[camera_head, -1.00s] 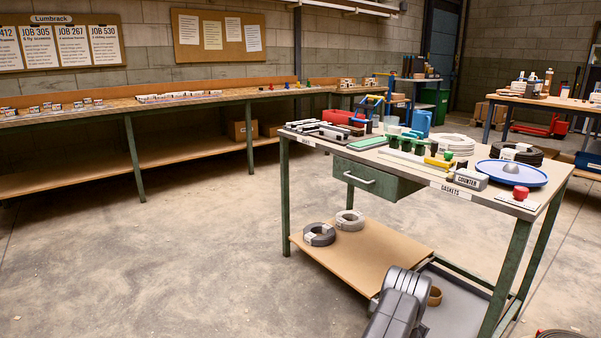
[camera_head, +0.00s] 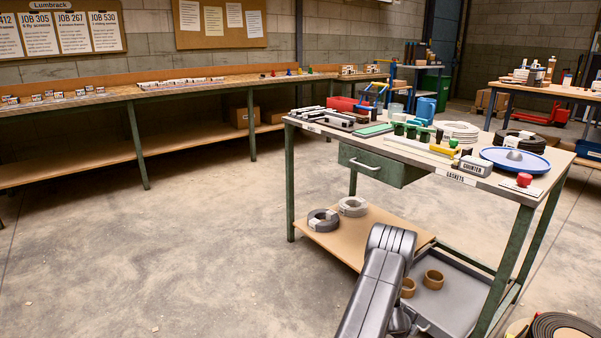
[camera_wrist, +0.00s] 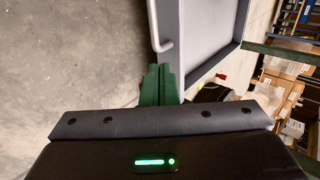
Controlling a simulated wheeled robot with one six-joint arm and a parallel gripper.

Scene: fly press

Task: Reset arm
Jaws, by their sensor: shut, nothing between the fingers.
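My arm's grey link (camera_head: 375,280) shows at the bottom of the head view, in front of the workbench's lower shelf. My gripper is out of sight there. In the wrist view my gripper (camera_wrist: 158,72) shows as two green fingers side by side, shut and empty, ahead of its dark body. Beyond the fingers is a grey tray (camera_wrist: 205,40) with a handle on its near side. The fingertips appear close to the tray's edge, but I cannot tell whether they touch it.
The green-legged workbench (camera_head: 460,179) carries a blue lidded dish (camera_head: 500,165), a red button (camera_head: 524,180) and green-topped parts. Below are two wire coils (camera_head: 322,221), the grey tray (camera_head: 450,300) and brown rings (camera_head: 433,279). The floor (camera_head: 200,240) at left is clear.

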